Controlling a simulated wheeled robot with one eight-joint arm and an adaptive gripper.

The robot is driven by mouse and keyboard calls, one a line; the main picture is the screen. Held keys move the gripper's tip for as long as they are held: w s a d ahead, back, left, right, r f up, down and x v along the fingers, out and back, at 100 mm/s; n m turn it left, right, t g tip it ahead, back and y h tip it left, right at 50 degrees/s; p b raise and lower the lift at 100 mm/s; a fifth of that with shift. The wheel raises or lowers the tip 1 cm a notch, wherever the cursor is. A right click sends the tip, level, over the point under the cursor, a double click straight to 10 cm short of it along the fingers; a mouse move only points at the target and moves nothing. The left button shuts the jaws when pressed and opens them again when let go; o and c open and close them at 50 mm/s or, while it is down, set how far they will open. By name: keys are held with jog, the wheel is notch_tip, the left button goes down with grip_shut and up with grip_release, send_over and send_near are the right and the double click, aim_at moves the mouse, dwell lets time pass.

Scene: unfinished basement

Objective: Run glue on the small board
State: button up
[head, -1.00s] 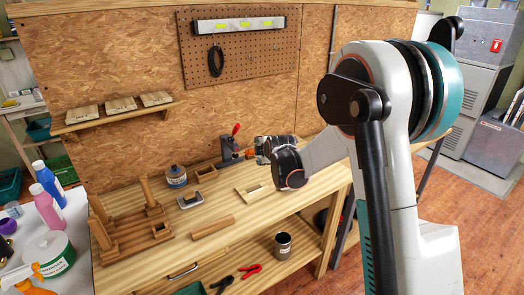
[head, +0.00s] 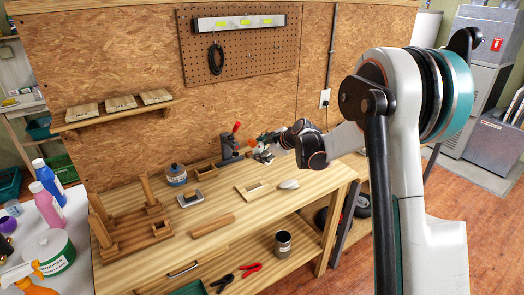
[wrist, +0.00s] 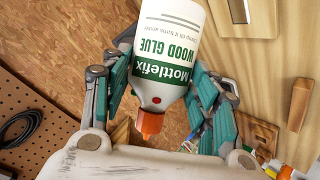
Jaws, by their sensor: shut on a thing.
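My gripper (head: 264,150) is raised above the back of the workbench, to the right of a black clamp-like tool. In the wrist view its fingers (wrist: 160,105) are shut around a white wood glue bottle (wrist: 178,28) with a green label. The bottle's orange tip (wrist: 150,122) points to the bottom of that view. In the head view the bottle is small and partly hidden. The small board (head: 246,194), pale with a rectangular recess, lies flat on the bench below and in front of my gripper, apart from the bottle. I see no glue on it.
The black clamp-like tool (head: 229,147) stands upright close to my gripper's left. A grey-white rounded object (head: 289,184) lies right of the board. A jar (head: 176,175), a loose wooden bar (head: 212,226) and a legged wooden frame (head: 137,236) stand or lie left.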

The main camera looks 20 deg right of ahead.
jog(key=shift+w+d+f+m+y+b, duration=0.1)
jog(key=shift+d+f+m+y+b, duration=0.05)
jog(key=shift+m+y+b, duration=0.3)
jog(key=shift+d+f+m+y+b, duration=0.1)
jog(key=shift+m+y+b, duration=0.1)
jog(key=shift+m+y, duration=0.25)
jog(key=m+y+b, duration=0.2)
jog(key=y, duration=0.1)
jog(key=shift+a+g, duration=0.15)
jog(key=shift+g, duration=0.25)
jog(key=shift+r, duration=0.2)
jog(key=s+a+m+t+h, duration=0.2)
jog(key=s+m+t+h, duration=0.2)
jog(key=s, duration=1.7)
jog(key=m+h, duration=0.1)
jog(key=m, duration=0.1)
jog(key=shift+s+a+r+m+h, duration=0.2)
jog(key=shift+m+h, duration=0.1)
jog(key=shift+h, duration=0.1)
jog(key=shift+w, duration=0.1)
